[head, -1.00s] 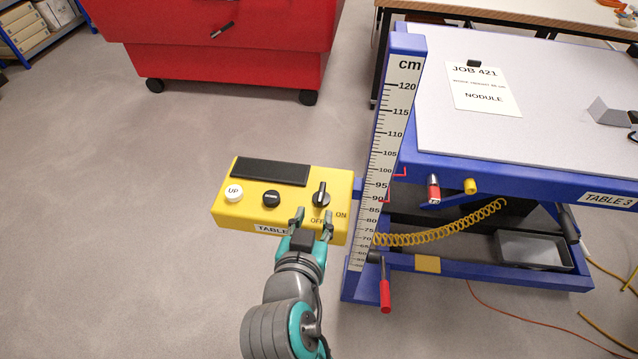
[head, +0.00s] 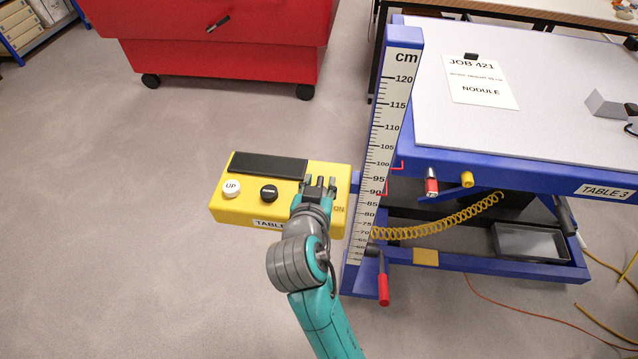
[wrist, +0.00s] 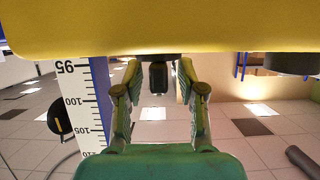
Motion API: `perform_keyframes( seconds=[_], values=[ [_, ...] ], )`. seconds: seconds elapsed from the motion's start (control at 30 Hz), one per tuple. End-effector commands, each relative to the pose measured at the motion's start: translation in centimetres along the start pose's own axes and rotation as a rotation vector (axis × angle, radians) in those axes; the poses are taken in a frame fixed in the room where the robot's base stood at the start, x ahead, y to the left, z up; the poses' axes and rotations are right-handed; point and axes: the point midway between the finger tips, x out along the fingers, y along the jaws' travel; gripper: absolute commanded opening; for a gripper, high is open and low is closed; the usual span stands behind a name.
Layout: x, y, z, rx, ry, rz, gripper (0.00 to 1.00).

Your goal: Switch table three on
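The yellow control box (head: 240,207) for table three carries a white UP button (head: 232,188), a black button (head: 268,193) and a black rotary switch with OFF and ON marks. My gripper (head: 320,184) is over the switch end of the box and hides most of the switch and the OFF mark; ON shows at its right. In the wrist view the switch knob (wrist: 158,77) sits between the two fingers of my gripper (wrist: 158,68), with a gap on each side. The fingers are open. I cannot tell which mark the knob points to.
The blue height scale (head: 394,110) stands just right of the box, beside the blue table (head: 540,178) labelled TABLE 3. A red-handled crank (head: 383,288) and a coiled yellow hose (head: 440,226) are below. A red cabinet (head: 220,50) stands behind; floor at left is clear.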

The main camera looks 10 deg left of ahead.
Motion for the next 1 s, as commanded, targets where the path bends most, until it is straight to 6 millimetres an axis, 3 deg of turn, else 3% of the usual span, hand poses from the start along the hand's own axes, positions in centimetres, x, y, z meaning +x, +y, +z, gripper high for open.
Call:
perform_keyframes(
  seconds=[0.13,0.3,0.67,1.0],
  values=[
    [-0.02,0.0,0.0,0.0,0.0,0.0,0.37],
    [-0.03,0.0,0.0,0.0,0.0,0.0,0.0],
    [-0.04,0.07,0.05,-0.008,-0.001,-0.021,0.0],
    [0.02,0.3,0.01,-0.075,0.0,-0.188,0.0]
  ],
)
